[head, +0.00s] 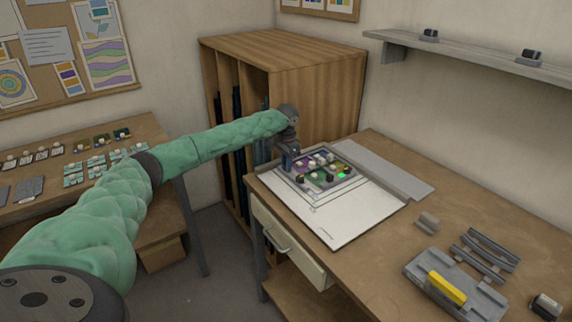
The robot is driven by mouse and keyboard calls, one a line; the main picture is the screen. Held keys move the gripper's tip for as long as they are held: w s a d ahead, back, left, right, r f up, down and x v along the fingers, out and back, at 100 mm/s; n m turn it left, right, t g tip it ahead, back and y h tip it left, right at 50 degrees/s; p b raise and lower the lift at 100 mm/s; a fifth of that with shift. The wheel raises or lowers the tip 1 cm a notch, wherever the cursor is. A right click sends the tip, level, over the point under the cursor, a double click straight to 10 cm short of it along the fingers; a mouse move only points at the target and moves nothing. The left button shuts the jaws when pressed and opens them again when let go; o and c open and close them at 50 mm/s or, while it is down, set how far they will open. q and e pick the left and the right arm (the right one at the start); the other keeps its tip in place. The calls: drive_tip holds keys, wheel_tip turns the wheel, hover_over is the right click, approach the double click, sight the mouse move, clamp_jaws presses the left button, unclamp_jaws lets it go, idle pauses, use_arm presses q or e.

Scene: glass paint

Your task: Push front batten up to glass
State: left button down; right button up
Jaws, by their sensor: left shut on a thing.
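The glass panel (327,170) with several coloured patches lies on a white board (345,218) on the right-hand workbench. Pale strips run along its near sides on the board, and the front batten (318,196) appears to be one of these. My left gripper (289,168) points down at the left edge of the panel. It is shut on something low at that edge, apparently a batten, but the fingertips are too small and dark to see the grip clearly. I cannot tell whether the batten touches the glass. My right gripper is not in view.
A grey strip (385,168) lies behind the board. At the right are a grey tray with a yellow block (446,288), a dark rack (487,250) and a small grey block (428,222). A wooden cabinet (310,85) stands behind. The board's near part is clear.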

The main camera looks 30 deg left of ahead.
use_arm(q)
drive_tip(key=w, duration=0.1)
drive_tip(key=w+d, duration=0.1)
drive_tip(key=shift+w+r, duration=0.1)
drive_tip(key=shift+w, duration=0.25)
drive_tip(key=shift+w+d, duration=0.2)
drive_tip(key=shift+w, duration=0.15)
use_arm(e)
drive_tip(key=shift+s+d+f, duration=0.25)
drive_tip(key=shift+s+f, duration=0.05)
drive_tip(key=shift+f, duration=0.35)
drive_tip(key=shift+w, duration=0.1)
use_arm(q)
drive_tip(key=c, duration=1.3)
unclamp_jaws()
drive_tip(key=shift+w, duration=0.1)
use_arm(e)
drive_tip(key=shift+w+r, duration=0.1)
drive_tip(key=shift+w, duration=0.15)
use_arm(q)
drive_tip(key=shift+r, duration=0.25)
drive_tip(key=shift+r+b, duration=1.1)
drive_tip(key=shift+r, duration=2.45)
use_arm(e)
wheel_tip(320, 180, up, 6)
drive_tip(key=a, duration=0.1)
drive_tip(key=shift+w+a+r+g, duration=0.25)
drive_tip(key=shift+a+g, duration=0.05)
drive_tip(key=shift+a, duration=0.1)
